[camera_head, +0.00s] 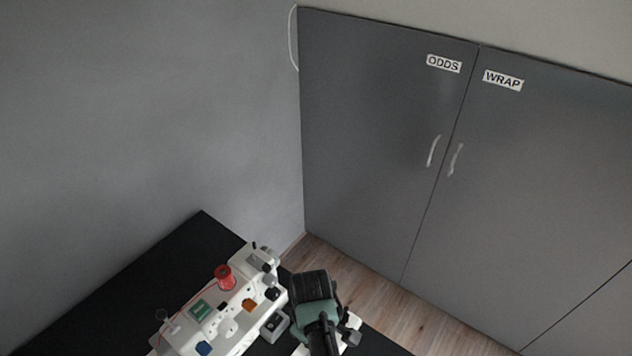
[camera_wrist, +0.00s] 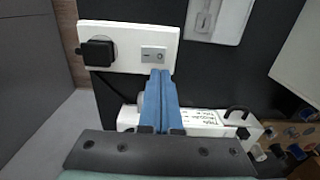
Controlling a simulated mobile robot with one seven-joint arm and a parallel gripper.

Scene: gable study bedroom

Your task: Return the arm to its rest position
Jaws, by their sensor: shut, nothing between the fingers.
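My gripper (camera_wrist: 161,78) shows in the wrist view as two blue fingers pressed together with nothing between them. The fingertips overlap the lower edge of a white socket block with a rocker switch (camera_wrist: 153,53) and a black plug (camera_wrist: 98,52). I cannot tell whether they touch it. In the head view my black and green arm end (camera_head: 316,305) is at the bottom centre, over the dark table, just right of a white sewing machine (camera_head: 232,322). The fingers are not clear there.
A red spool (camera_head: 224,277) stands on the sewing machine. The black table (camera_head: 110,300) is bare at left. Grey cupboard doors labelled ODDS (camera_head: 380,130) and WRAP (camera_head: 540,190) are shut behind a strip of wooden floor (camera_head: 350,275). A white labelled device (camera_wrist: 200,122) lies behind the fingers.

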